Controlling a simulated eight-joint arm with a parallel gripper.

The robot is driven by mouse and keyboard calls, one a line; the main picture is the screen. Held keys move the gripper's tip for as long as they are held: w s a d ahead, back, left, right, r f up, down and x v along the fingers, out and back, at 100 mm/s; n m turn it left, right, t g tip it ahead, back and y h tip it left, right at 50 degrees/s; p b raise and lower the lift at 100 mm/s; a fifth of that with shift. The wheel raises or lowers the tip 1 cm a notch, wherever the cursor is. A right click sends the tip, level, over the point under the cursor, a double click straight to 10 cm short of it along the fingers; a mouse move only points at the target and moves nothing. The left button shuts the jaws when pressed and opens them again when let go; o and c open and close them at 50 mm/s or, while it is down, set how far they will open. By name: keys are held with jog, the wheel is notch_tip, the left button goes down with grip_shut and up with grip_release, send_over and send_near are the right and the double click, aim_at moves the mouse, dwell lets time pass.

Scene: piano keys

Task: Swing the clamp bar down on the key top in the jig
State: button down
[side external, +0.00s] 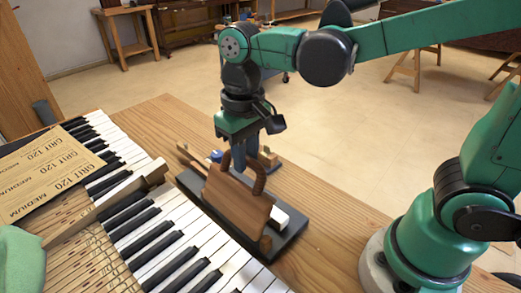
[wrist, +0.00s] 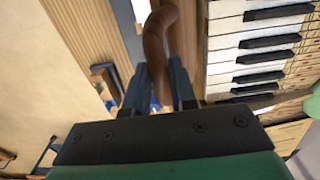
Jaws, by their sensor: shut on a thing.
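The jig is a dark base plate (side external: 292,229) on the bench, beside the piano keys. A brown wooden clamp bar (side external: 236,203) with a looped handle (side external: 259,180) stands tilted above the plate. A white block, possibly the key top (side external: 281,217), shows at its right side; the bar hides part of it. My gripper (side external: 245,150) is over the jig, pointing down, at the top of the handle. In the wrist view the blue fingers of my gripper (wrist: 158,88) are shut on the curved brown handle (wrist: 156,45). The bar's underside is hidden.
The keyboard (side external: 170,225) runs along the left of the jig. A sandpaper sheet (side external: 45,175) and a green cloth (side external: 20,262) lie farther left. A small blue-topped item (side external: 216,156) is close behind the gripper. Bare bench (side external: 335,225) lies right of the jig.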

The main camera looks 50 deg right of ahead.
jog(key=shift+d+f, duration=0.25)
jog(key=shift+d, duration=0.3)
jog(key=shift+d+f, duration=0.25)
jog(key=shift+d, duration=0.25)
jog(key=shift+d+f, duration=0.75)
jog(key=shift+d, duration=0.25)
